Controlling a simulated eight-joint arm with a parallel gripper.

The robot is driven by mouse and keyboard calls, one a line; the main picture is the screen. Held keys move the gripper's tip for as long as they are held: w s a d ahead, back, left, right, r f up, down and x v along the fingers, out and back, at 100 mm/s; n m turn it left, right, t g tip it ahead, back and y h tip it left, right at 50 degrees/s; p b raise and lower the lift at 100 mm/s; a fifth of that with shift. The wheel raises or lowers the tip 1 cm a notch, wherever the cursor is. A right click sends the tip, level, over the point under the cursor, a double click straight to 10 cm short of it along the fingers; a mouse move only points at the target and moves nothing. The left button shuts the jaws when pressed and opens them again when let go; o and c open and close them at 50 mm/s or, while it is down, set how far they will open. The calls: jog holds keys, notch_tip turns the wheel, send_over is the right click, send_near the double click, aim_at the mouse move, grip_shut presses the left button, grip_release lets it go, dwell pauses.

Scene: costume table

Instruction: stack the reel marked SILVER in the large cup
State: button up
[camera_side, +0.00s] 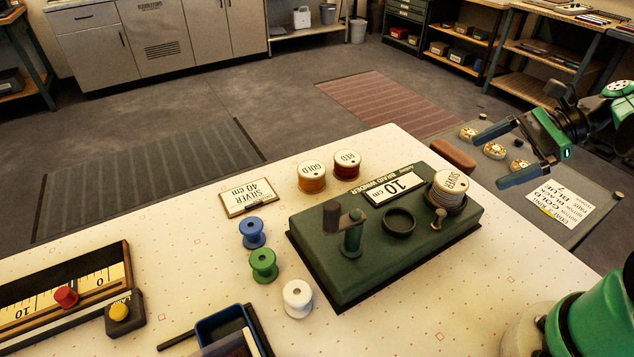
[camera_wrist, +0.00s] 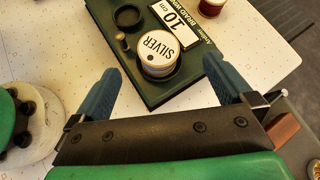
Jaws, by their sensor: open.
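The reel marked SILVER (camera_side: 449,182) has a white top and pale thread. It stands upright at the right end of the green braid winder (camera_side: 345,278). In the wrist view the reel (camera_wrist: 157,49) sits inside a dark round rim (camera_wrist: 165,76), which looks like the larger cup; its depth in it is hidden. A smaller dark cup (camera_side: 398,220) on the winder is empty. My gripper (camera_side: 488,162) is open and empty, to the right of and above the reel. Its fingers are apart from the reel, which shows between them in the wrist view.
A small knobbed peg (camera_side: 436,222) stands beside the reel, and a crank (camera_side: 351,230) stands left of the empty cup. GOLD (camera_side: 311,177) and RED (camera_side: 346,165) reels stand behind the winder. Blue, green and white spools (camera_side: 298,298) stand to its left.

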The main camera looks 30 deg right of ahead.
aim_at(438, 183)
jog(key=a+n+h, duration=0.1)
jog(key=a+n, duration=0.1)
jog(key=n, duration=0.1)
jog(key=w+a+n+g+h, duration=0.1)
jog(key=a+n+h, duration=0.1)
jog(key=n, duration=0.1)
jog(key=w+a+n+h, duration=0.1)
jog(key=n, duration=0.2)
jog(key=shift+a+f+n+g+h, duration=0.1)
jog(key=shift+a+n+g+h, duration=0.2)
jog(key=shift+a+g+h, duration=0.1)
jog(key=a+r+n+t+h, duration=0.1)
jog(key=n, duration=0.3)
jog(key=a+r+n+t+h, duration=0.1)
jog(key=a+n, duration=0.1)
jog(key=n, duration=0.2)
jog(key=a+n+t+h, duration=0.1)
jog(key=n+h, duration=0.1)
jog(key=n, duration=0.2)
jog(key=shift+w+a+r+n, duration=0.15)
jog(key=shift+w+r+n, duration=0.25)
